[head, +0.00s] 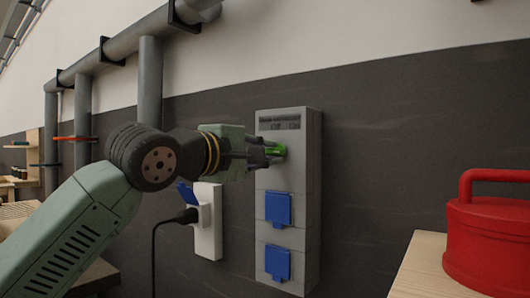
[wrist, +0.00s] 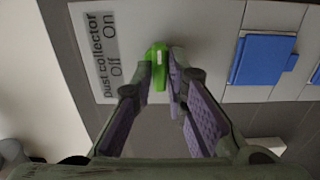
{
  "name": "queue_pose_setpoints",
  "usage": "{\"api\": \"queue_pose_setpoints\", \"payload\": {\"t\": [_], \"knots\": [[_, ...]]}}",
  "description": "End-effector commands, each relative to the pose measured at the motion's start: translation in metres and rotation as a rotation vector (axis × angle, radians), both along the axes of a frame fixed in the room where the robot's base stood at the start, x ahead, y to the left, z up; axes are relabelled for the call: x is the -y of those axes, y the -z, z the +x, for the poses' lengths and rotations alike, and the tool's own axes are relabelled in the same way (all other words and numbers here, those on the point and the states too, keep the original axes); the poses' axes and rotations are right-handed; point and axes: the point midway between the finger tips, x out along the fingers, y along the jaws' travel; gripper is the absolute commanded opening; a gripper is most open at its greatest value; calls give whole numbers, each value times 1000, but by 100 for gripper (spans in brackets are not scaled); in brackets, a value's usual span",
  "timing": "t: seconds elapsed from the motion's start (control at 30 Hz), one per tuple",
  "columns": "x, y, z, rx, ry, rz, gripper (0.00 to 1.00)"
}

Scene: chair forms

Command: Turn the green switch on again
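The green switch (head: 274,151) is a small knob on the upper part of a tall grey wall panel (head: 312,200). In the wrist view the green switch (wrist: 157,60) sits beside a label (wrist: 103,52) reading "Dust collector", "Off" and "On". My gripper (head: 268,152) is at the panel, with its fingers pointing at the switch. In the wrist view my gripper (wrist: 162,72) has its fingers apart, one on each side of the knob. The left fingertip is very close to the knob or touching it; a narrow gap shows at the right. The fingers partly hide the knob in the head view.
Two blue socket covers (head: 278,209) are below the switch. A white socket box (head: 208,240) with a black plug and cable is left of the panel. A red lidded container (head: 488,240) stands on a wooden surface at the right. Grey pipes (head: 150,80) run along the wall.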

Motion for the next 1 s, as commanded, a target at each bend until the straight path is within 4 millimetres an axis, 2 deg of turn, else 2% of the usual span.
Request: {"api": "queue_pose_setpoints", "payload": {"t": [0.23, 0.57, 0.67, 1.0], "knots": [[0, 0, 0, 0, 0, -1, 31], [-2, 0, -3, 0, 0, -2, 31], [-10, 0, -11, 0, -2, -4, 31], [-51, 0, -68, 0, -2, -4, 31]]}}
